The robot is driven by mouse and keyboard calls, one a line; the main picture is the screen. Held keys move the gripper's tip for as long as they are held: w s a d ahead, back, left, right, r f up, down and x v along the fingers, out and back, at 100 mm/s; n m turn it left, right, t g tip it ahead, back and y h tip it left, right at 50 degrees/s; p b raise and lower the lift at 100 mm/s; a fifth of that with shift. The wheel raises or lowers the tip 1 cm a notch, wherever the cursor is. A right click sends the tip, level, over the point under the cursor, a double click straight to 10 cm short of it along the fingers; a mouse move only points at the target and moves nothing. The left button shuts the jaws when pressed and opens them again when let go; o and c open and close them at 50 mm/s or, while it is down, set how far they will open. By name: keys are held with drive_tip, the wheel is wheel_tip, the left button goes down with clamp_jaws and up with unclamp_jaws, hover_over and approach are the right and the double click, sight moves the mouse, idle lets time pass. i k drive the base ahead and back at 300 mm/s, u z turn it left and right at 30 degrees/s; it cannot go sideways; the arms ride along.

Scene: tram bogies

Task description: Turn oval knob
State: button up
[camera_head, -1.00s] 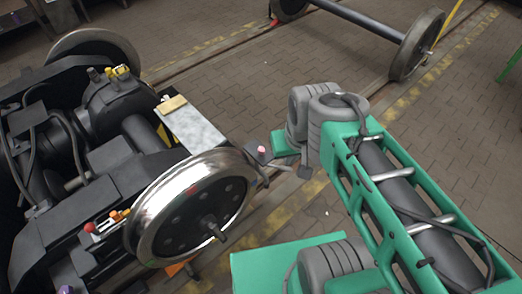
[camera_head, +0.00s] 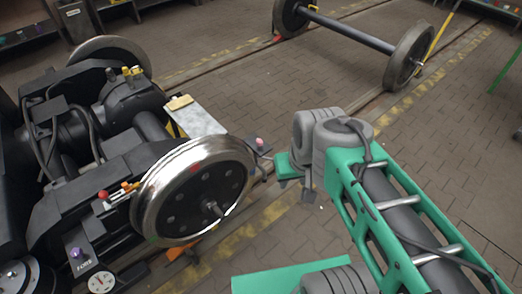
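I cannot tell for certain which control is the oval knob. On the dark bogie at left, a purple knob (camera_head: 77,253) sits on a plate with small lettering, above a round white gauge (camera_head: 102,282). A red ball knob (camera_head: 103,195) and an orange-and-yellow handle (camera_head: 125,187) stand behind the near wheel. A pink knob (camera_head: 260,142) stands on a small dark bracket right of that wheel. Yellow fittings (camera_head: 131,71) sit on top of the bogie. My green arm, with grey joints, fills the right foreground. My gripper is not in view.
The near shiny wheel (camera_head: 195,192), with its protruding axle end, stands between my arm and the bogie controls. A loose wheelset (camera_head: 350,30) stands on rails behind. A bench (camera_head: 22,35) is at upper left. Paved floor (camera_head: 450,140) is clear at right.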

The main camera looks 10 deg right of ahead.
sight(259, 142)
drive_tip(key=u, duration=0.25)
drive_tip(key=i, duration=1.3)
drive_tip(key=z, duration=0.45)
